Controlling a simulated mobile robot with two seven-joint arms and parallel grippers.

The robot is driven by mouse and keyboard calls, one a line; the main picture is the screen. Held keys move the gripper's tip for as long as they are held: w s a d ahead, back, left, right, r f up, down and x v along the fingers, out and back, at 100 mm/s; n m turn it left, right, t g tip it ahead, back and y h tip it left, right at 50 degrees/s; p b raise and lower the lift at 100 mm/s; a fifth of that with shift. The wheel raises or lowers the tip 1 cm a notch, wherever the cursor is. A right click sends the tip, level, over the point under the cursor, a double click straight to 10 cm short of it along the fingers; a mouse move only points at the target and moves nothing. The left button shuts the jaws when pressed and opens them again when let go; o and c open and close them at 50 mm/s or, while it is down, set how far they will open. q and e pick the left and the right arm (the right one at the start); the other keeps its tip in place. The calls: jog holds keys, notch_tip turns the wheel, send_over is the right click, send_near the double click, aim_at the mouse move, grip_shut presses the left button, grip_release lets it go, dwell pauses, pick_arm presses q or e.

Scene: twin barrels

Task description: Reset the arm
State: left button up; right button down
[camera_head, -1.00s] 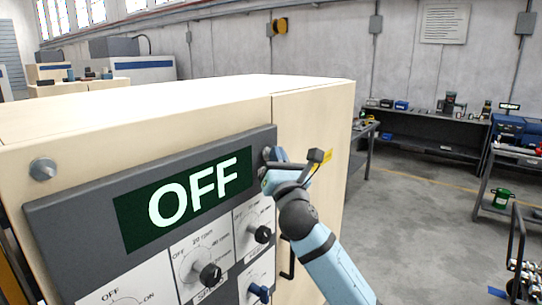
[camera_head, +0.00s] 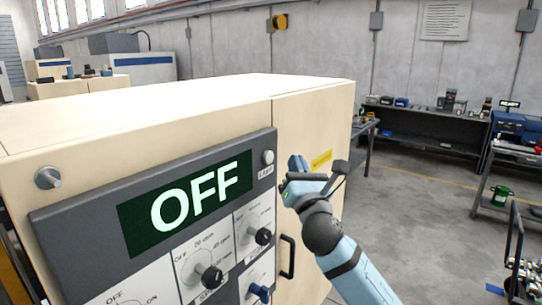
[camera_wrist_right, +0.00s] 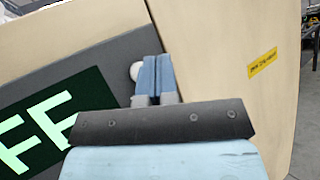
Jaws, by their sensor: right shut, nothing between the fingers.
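My right gripper (camera_head: 297,165) is shut and empty in front of the right part of the beige cabinet, just right of the dark control panel's edge. In the wrist view its two blue fingers (camera_wrist_right: 154,78) are pressed together, beside a round white knob (camera_wrist_right: 134,71) that they partly cover. In the head view this knob (camera_head: 268,157) sits at the panel's upper right corner, apart from the gripper. The panel's display (camera_head: 186,201) reads OFF in white on dark green. My left gripper is not in view.
The beige cabinet (camera_head: 170,105) fills the left and middle. Below the display are black dial knobs (camera_head: 208,277), a blue knob (camera_head: 260,292) and a black door handle (camera_head: 287,257). A yellow label (camera_head: 321,160) is on the cabinet. Open floor (camera_head: 420,230) lies to the right, before workbenches.

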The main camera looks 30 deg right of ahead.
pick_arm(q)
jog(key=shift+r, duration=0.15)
pick_arm(e)
jog(key=shift+s+d, duration=0.3)
jog(key=shift+s, duration=0.45)
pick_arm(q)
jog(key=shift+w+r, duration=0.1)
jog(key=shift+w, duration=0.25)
